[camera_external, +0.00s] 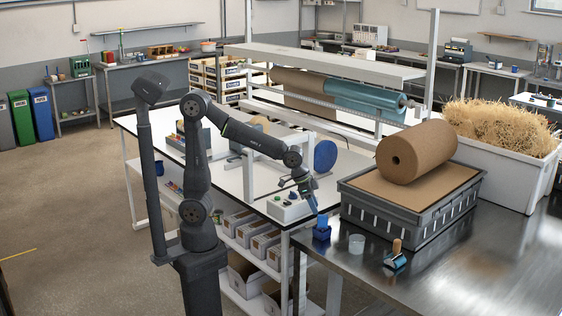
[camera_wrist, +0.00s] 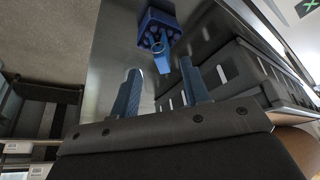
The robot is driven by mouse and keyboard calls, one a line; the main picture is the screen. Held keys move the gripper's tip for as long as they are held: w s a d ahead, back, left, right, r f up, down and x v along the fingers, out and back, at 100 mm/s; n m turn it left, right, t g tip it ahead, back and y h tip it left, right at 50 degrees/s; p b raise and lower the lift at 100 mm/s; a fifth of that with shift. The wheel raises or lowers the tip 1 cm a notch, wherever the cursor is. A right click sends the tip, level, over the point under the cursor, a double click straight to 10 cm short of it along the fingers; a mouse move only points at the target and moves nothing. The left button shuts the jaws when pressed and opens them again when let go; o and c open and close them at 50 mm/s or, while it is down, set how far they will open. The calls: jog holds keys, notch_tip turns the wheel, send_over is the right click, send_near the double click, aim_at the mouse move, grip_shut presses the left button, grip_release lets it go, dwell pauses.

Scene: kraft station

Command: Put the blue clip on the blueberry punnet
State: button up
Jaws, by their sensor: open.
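The blueberry punnet (camera_external: 322,234) is a small dark blue tub on the metal table near its left edge. In the wrist view the punnet (camera_wrist: 150,24) shows round dark berries inside. A lighter blue piece, which looks like the blue clip (camera_wrist: 161,60), is at the punnet's near rim; whether it is clamped on the rim I cannot tell. My gripper (camera_wrist: 161,68) has its two blue fingers apart, with this piece between and just beyond the tips. In the external view my gripper (camera_external: 315,207) points down just above the punnet, and the clip is hard to separate from the punnet.
A clear cup (camera_external: 357,244) stands right of the punnet, and a blue tool with a wooden handle (camera_external: 396,258) lies further right. A grey crate (camera_external: 400,214) bearing a brown paper roll (camera_external: 417,150) stands behind them. The table's front right is clear.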

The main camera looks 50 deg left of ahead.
aim_at(320, 217)
jog(key=v, duration=0.5)
jog(key=shift+s+a+r, duration=0.1)
jog(key=shift+r, duration=0.25)
jog(key=shift+f, duration=0.15)
jog(key=x, duration=1.2)
jog(key=shift+r, duration=1)
